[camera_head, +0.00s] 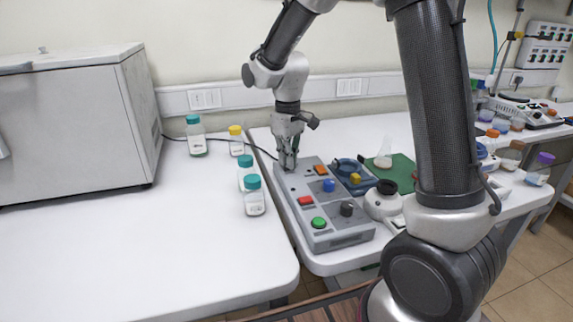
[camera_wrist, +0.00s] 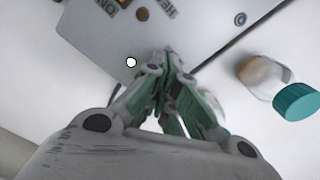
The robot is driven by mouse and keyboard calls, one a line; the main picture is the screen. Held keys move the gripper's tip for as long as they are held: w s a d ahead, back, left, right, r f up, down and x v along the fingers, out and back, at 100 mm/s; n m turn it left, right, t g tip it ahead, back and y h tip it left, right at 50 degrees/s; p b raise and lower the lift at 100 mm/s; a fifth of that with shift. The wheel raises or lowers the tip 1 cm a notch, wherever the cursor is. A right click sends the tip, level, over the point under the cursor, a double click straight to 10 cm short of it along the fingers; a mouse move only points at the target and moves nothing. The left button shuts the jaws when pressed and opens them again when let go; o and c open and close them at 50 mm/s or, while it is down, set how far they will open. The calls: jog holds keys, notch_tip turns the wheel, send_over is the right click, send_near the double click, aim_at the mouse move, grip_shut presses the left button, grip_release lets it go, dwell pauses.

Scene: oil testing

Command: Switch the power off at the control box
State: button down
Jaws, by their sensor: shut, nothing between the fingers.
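The grey control box (camera_head: 290,190) lies on the right-hand table. Its top carries an orange switch (camera_head: 321,169), a blue button (camera_head: 328,185), a red button (camera_head: 305,200), a green button (camera_head: 318,222) and a black knob (camera_head: 347,208). My gripper (camera_head: 287,163) is shut and empty at the box's far-left corner, pointing down. In the wrist view my shut fingertips (camera_wrist: 166,58) overlap the box's edge; I cannot tell whether they touch it. There the box (camera_wrist: 200,30) shows upside-down lettering, including "ON", and a white round spot (camera_wrist: 131,62).
Bottles with teal caps (camera_head: 254,197) stand left of the box; one shows in the wrist view (camera_wrist: 297,102). A blue device (camera_head: 352,177), a green mat (camera_head: 402,170) and a flask (camera_head: 384,155) are right of it. The left table's front is clear.

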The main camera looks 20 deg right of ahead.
jog(key=shift+r, duration=3.4)
jog(key=shift+m+g, duration=0.3)
jog(key=shift+m, duration=0.3)
jog(key=s, duration=0.1)
jog(key=s+d+f, duration=0.1)
jog(key=s, duration=0.2)
jog(key=shift+s+d+f, duration=0.1)
jog(key=shift+d+f, duration=0.1)
jog(key=shift+d, duration=0.15)
jog(key=s+d+r+m+t, duration=0.1)
jog(key=s+d+r, duration=0.1)
jog(key=s+d, duration=0.2)
jog(key=s+d+r+m+t, duration=0.2)
jog(key=s+d+r, duration=0.1)
jog(key=s, duration=0.7)
jog(key=s+d+r+m+t, duration=0.1)
jog(key=s+d+r+t, duration=0.1)
jog(key=s+d, duration=0.4)
jog(key=shift+s+r+m, duration=0.4)
jog(key=shift+r, duration=0.35)
jog(key=shift+d, duration=0.1)
